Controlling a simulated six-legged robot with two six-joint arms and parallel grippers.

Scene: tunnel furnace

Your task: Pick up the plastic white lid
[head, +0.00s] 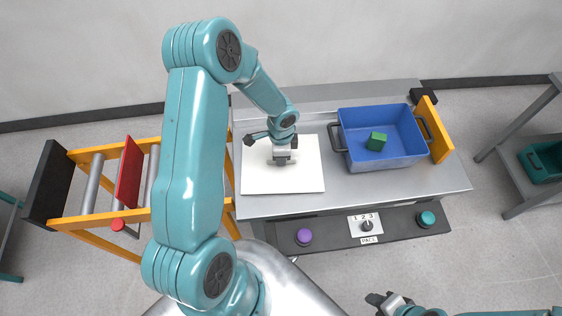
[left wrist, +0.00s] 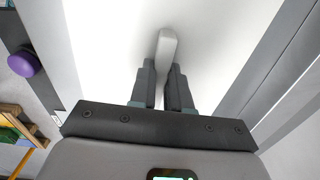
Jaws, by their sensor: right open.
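The white lid (head: 262,180) is a flat square panel lying on the left part of the grey bench. Its raised white bar handle (left wrist: 166,48) shows in the left wrist view. My left gripper (head: 281,160) is over the middle of the lid, pointing down. In the left wrist view its two fingers (left wrist: 161,88) are close against both sides of the handle, with the handle filling the gap. The gripper hides the handle in the head view. My right gripper (head: 388,302) is open and empty at the bottom edge, in front of the bench.
A blue bin (head: 350,119) with a green cube (head: 377,141) stands right of the lid. The front panel has a purple button (head: 304,236), a dial (head: 367,226) and a teal button (head: 427,219). A roller conveyor with a red plate (head: 129,172) is at left.

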